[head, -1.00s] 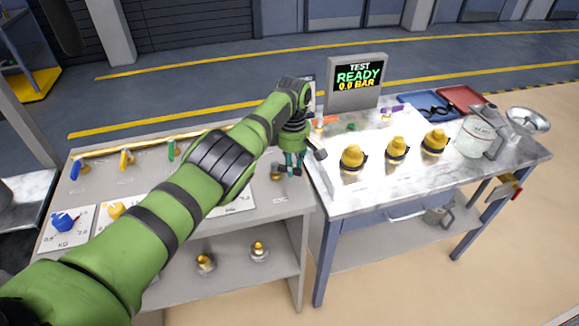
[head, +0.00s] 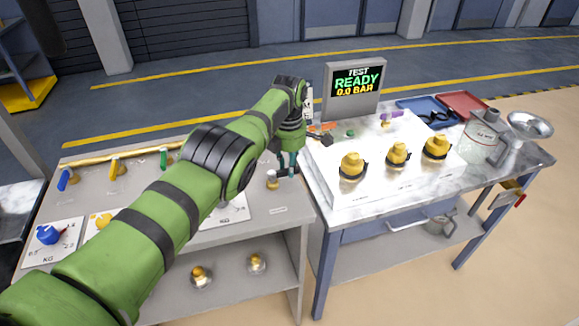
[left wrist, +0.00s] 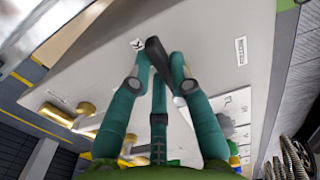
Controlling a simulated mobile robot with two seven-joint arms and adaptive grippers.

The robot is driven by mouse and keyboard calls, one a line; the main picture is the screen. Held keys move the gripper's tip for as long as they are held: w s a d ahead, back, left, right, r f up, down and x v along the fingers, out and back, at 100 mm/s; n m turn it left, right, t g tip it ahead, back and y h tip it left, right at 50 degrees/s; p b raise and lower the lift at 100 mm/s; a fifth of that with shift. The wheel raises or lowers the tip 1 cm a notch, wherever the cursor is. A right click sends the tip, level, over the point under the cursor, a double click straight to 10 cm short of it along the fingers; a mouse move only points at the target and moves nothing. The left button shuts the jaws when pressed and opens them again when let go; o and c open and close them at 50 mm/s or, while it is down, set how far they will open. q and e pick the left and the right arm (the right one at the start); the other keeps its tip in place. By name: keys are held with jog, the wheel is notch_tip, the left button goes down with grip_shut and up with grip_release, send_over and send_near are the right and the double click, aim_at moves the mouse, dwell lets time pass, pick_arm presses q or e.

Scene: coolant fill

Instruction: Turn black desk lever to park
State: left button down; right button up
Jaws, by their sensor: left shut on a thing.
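My left gripper (head: 286,168) is over the right end of the grey desk, by a small brass fitting (head: 271,181) with a pale top. In the left wrist view its teal fingers (left wrist: 160,70) are closed around the black lever (left wrist: 156,54), which sticks out between the fingertips. In the head view the lever is mostly hidden by the gripper and arm. Small printed labels lie on the desk on both sides of the lever; I cannot read them. My right gripper is not in view.
Blue (head: 66,179), yellow (head: 116,167) and green (head: 164,158) levers stand along the desk's back pipe. To the right, a marble-topped table (head: 350,217) holds several yellow knobs, a jug (head: 480,135) and a screen (head: 356,84) reading "TEST READY 0.0 BAR".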

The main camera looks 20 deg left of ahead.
pick_arm(q)
jog(key=shift+s+a+f, duration=0.1)
jog(key=shift+a, duration=0.05)
jog(key=c, duration=1.1)
grip_release()
jog(key=shift+r, duration=0.9)
notch_tip(320, 180, up, 10)
jog(key=shift+r, duration=0.15)
